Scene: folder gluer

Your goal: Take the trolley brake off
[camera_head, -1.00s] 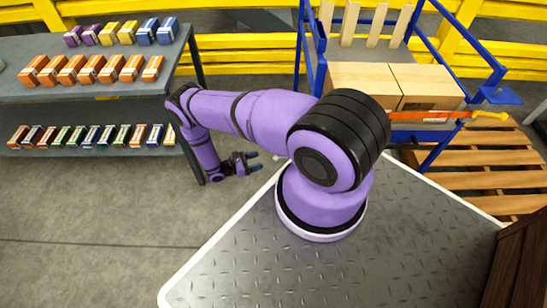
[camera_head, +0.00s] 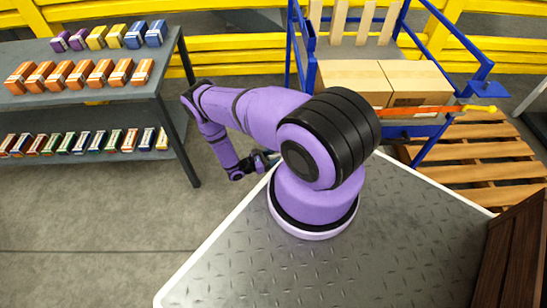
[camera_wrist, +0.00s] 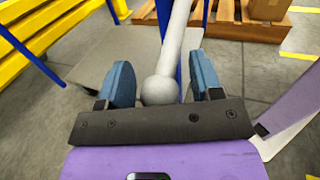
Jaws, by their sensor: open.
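The trolley (camera_head: 311,72) has a blue frame and stands beyond my arm, with cardboard boxes on it. A grey rod with a ball end (camera_wrist: 160,89), which looks like the brake lever, rises away from the wrist camera near the trolley's blue post (camera_wrist: 185,75). My gripper (camera_wrist: 162,76) is open, with one blue finger on each side of the ball. Gaps show on both sides of it, so I see no grip. In the head view my gripper (camera_head: 266,161) is partly hidden behind my arm, and the lever is hidden there.
A grey shelf (camera_head: 90,107) with rows of small coloured boxes stands at the left. An orange bar with a yellow end (camera_head: 440,110) crosses the trolley's front. A wooden pallet (camera_head: 470,160) lies at the right. Yellow rails (camera_head: 250,53) run behind. Floor at the lower left is clear.

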